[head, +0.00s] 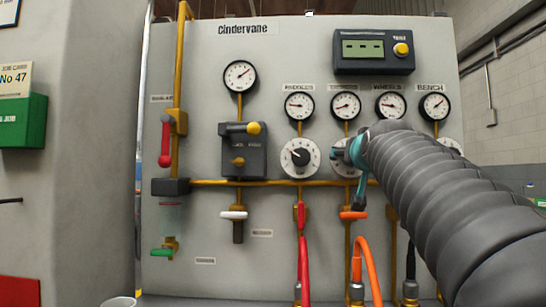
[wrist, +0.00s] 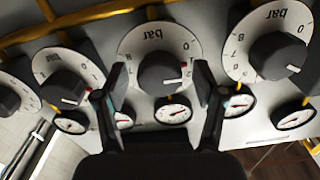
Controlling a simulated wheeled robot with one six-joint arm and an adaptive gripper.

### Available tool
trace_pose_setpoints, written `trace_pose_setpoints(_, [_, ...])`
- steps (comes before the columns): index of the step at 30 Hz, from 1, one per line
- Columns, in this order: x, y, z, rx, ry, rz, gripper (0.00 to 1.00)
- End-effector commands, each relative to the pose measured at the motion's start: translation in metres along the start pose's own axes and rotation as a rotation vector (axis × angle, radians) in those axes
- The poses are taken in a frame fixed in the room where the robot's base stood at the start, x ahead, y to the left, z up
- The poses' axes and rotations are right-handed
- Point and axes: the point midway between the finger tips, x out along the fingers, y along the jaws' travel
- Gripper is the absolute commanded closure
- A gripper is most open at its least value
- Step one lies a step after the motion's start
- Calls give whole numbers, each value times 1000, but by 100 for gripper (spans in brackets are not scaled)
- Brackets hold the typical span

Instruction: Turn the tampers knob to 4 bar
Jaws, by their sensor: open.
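The tampers knob (wrist: 158,70) is a black knob on a white round "bar" dial in the middle of the wrist view, which shows the panel upside down. A small red mark and a white pointer line show at the dial's right side, near the low numbers; the exact setting is hard to read. My gripper (wrist: 161,78) is open, with one finger on each side of the knob; whether they touch it I cannot tell. In the head view my gripper (head: 352,152) covers most of this dial. The tampers gauge (head: 345,105) above has a small, hard-to-read needle.
The neighbouring paddles knob (head: 300,158) and wheels knob (wrist: 65,85) stand close on either side. Brass pipes (head: 270,183) run below the dials. An orange hose (head: 368,255) and red hose (head: 304,262) hang lower. A digital display box (head: 374,50) is at the upper right.

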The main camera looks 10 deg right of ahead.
Motion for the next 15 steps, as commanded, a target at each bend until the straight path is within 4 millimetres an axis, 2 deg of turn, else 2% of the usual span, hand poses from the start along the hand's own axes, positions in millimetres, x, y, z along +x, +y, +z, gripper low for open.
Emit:
trace_pose_setpoints(11, [6, 0, 0, 0, 0, 0, 30])
trace_pose_setpoints(15, [5, 0, 0, 0, 0, 0, 62])
